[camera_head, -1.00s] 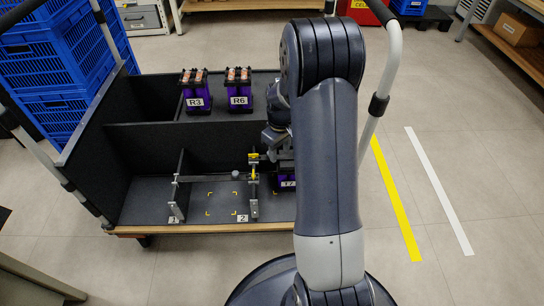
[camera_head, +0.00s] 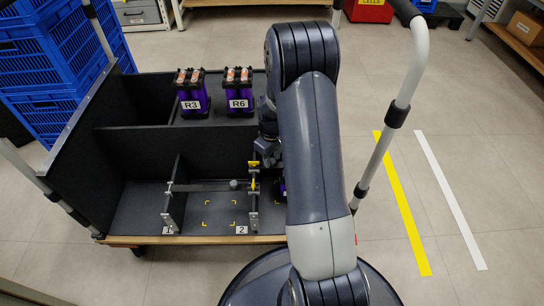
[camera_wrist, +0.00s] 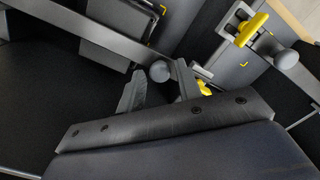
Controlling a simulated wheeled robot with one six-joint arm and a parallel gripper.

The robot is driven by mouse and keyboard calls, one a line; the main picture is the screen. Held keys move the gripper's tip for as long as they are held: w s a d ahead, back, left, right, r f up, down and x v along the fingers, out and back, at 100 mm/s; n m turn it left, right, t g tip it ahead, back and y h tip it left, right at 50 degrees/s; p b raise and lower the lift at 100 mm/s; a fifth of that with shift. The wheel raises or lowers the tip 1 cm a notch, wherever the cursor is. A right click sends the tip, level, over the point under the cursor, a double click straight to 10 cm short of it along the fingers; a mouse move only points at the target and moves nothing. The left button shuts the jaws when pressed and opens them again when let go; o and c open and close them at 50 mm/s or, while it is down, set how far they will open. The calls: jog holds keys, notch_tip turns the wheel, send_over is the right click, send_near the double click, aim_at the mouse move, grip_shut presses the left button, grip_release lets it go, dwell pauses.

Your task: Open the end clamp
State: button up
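The clamp with a yellow handle (camera_head: 252,180) stands upright at the right end of a flat metal bar (camera_head: 205,187) in the trolley's front bay. I cannot tell for sure which fitting is the end clamp. My gripper (camera_head: 266,155) is just right of and behind the yellow handle, partly hidden by my arm. In the wrist view my gripper (camera_wrist: 158,84) has its two fingers spread apart. A grey ball knob (camera_wrist: 160,71) shows between the fingertips; contact cannot be told. A yellow part (camera_wrist: 204,88) shows behind the right finger. Another yellow handle (camera_wrist: 252,29) with a ball knob (camera_wrist: 286,59) is at upper right.
The bar's left end rests at a metal post (camera_head: 172,195). Purple modules R3 (camera_head: 191,98) and R6 (camera_head: 238,97) stand on the rear shelf. A dark trolley divider (camera_head: 190,150) rises behind the bay. Blue crates (camera_head: 45,60) stand left; the floor at right is open.

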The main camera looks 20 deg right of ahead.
grip_shut()
jog(key=shift+r, duration=0.1)
